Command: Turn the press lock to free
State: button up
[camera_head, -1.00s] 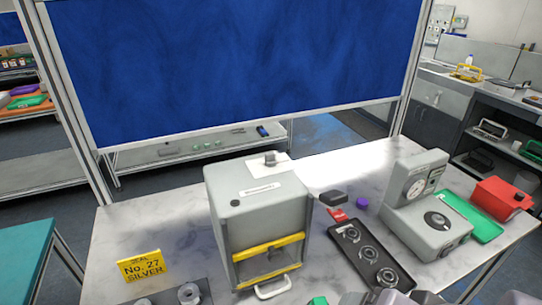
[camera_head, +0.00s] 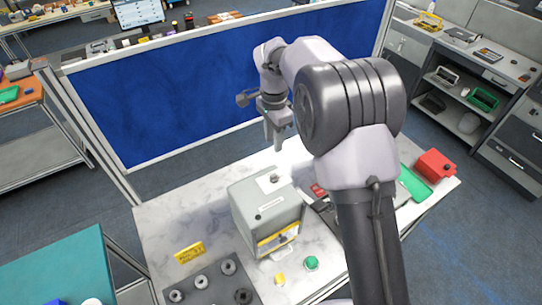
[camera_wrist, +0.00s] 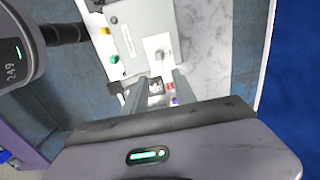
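The grey press (camera_head: 268,205) stands on the white marbled table with a yellow-barred opening at its front. A small dark knob (camera_head: 274,179) sits on a white plate on its top, at the back. It seems to be the press lock; its setting cannot be read. In the wrist view the press (camera_wrist: 143,22) is at the top and the knob (camera_wrist: 159,55) shows beyond the fingertips. My gripper (camera_head: 279,149) hangs above and behind the press, pointing down, apart from the knob. In the wrist view my gripper (camera_wrist: 159,76) has its fingers spread with nothing held.
A yellow sign (camera_head: 189,252) and a dark tray (camera_head: 205,284) with several round parts are left of the press. A green button (camera_head: 311,263) is in front. A red box (camera_head: 436,164) is at right. A blue partition (camera_head: 190,100) stands behind the table. My arm hides the table's right part.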

aim_at(274, 175)
notch_tip(274, 175, down, 16)
jog(key=shift+d+f+p, duration=0.1)
jog(key=shift+p, duration=1.15)
grip_shut()
